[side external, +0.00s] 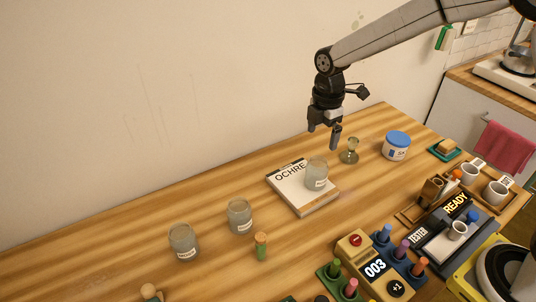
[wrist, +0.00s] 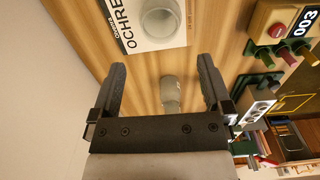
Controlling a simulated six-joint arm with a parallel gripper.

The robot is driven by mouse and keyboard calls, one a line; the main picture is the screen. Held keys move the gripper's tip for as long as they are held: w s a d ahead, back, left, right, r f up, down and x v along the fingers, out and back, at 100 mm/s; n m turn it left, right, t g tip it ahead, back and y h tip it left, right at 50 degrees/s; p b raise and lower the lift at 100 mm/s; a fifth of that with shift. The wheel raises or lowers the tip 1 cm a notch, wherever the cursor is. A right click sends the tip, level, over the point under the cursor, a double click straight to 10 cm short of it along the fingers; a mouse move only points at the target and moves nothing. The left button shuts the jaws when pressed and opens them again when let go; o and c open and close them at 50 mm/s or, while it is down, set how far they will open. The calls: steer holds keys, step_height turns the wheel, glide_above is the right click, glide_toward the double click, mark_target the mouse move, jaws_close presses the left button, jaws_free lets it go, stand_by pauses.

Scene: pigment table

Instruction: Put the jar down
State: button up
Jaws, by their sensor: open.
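A clear glass jar (side external: 317,174) with a white label stands upright on a white book marked OCHRE (side external: 287,184). In the wrist view the jar (wrist: 160,22) shows at the top, on the book (wrist: 125,30), beyond my fingertips. My gripper (side external: 323,133) is open and empty, raised above the table behind the jar and apart from it. In the wrist view my gripper's two fingers (wrist: 162,68) are spread wide. A small glass vessel with a narrow waist (side external: 349,151) stands on the table right of the book; a similar pale vessel (wrist: 171,92) shows between the fingers, below them.
Two more labelled jars stand at the left (side external: 184,241) and nearer the book (side external: 240,216), with a corked green vial (side external: 261,246) close by. A blue-lidded tub (side external: 397,146) stands at the right. A counter box reading 003 (side external: 375,268), colored pegs and a tester (side external: 440,235) fill the front right.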

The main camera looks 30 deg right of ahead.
steer(key=shift+r, duration=0.6)
steer(key=s+d+f+m+t, duration=0.1)
steer(key=s+d+m, duration=0.1)
steer(key=s+m, duration=0.6)
steer(key=s+d+f+m+t, duration=0.1)
steer(key=s+d+f+m, duration=0.1)
steer(key=s+m, duration=0.7)
steer(key=shift+s+d+f+m+t, duration=0.15)
steer(key=shift+d+f+m+t, duration=0.15)
steer(key=shift+d+m, duration=0.3)
steer(key=w+a+f+m+g+y, duration=0.1)
steer(key=w+a+f+m+y, duration=0.2)
steer(key=w+a+m+y, duration=0.3)
steer(key=w+a+f+m+g+y, duration=0.2)
steer(key=w+a+m+y, duration=0.5)
steer(key=w+a+m, duration=0.4)
steer(key=w+a+f, duration=0.1)
steer(key=a, duration=0.3)
steer(key=shift+f+g+y, duration=0.15)
steer(key=shift+g+y, duration=0.15)
